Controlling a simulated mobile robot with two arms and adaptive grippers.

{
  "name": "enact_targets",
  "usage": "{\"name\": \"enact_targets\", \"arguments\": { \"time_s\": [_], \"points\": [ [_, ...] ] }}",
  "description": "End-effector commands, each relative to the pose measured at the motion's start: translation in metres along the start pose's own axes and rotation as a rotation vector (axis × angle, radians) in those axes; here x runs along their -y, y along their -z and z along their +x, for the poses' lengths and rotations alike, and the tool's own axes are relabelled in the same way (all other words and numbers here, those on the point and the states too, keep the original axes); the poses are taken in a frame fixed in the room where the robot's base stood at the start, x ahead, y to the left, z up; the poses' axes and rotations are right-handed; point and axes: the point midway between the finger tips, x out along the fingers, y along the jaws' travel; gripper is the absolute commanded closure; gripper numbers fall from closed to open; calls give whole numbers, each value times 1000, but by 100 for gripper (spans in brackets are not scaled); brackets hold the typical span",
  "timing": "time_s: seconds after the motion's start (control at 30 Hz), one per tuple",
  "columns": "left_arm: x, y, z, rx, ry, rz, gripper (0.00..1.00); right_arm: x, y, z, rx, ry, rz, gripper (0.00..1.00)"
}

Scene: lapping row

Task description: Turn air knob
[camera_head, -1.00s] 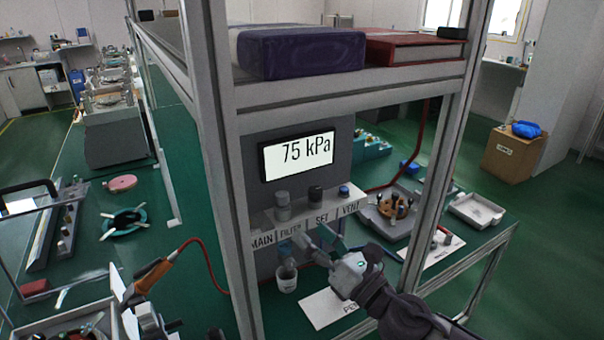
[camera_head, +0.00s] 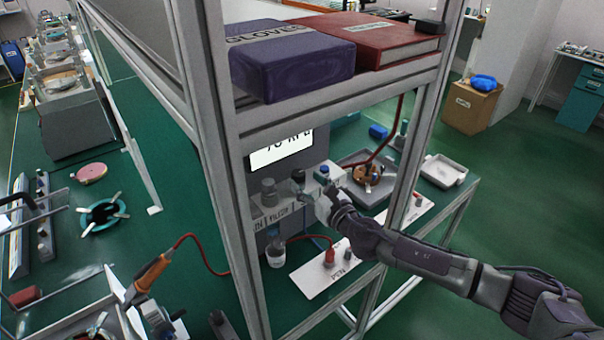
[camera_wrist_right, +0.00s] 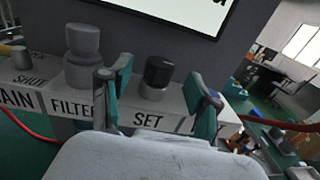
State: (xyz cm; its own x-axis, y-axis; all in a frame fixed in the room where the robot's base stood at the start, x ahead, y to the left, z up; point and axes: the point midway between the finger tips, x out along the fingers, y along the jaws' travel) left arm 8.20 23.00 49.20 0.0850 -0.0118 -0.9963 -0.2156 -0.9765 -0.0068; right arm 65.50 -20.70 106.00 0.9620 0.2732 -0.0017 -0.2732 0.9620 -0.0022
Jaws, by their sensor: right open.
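The black SET knob (camera_wrist_right: 157,76) stands upright on the grey labelled shelf of the air panel. In the head view the knob (camera_head: 298,177) is partly behind the gripper. My right gripper (camera_wrist_right: 158,92) is open, with one teal-padded finger on each side of the knob in the wrist view; contact cannot be told. In the head view the right gripper (camera_head: 314,196) is just in front of the panel. The grey FILTER knob (camera_wrist_right: 82,55) is left of SET, and the blue-topped VENT knob (camera_head: 322,174) is right. My left gripper is not seen.
The pressure display (camera_head: 281,151) is above the knobs, partly hidden by the frame shelf. A grey upright (camera_head: 225,170) and a shelf with a purple box (camera_head: 290,62) and red book (camera_head: 365,38) frame the panel. A white plate (camera_head: 320,270) lies below.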

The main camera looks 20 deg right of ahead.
Motion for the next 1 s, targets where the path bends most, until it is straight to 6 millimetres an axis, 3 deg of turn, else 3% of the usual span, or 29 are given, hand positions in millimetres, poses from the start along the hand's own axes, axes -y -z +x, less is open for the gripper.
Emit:
{"name": "enact_targets", "arguments": {
  "time_s": [0.2, 0.57, 0.9, 1.0],
  "points": [
    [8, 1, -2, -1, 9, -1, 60, 0, -1, 23, 1, 0, 2, 38],
    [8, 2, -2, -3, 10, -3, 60, 0, 0, 27, 0, -1, 1, 40],
    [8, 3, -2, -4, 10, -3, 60, 0, 0, 27, 0, 0, 1, 97],
    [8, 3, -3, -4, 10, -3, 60, 0, 0, 27, 0, 1, 2, 98]
  ]
}}
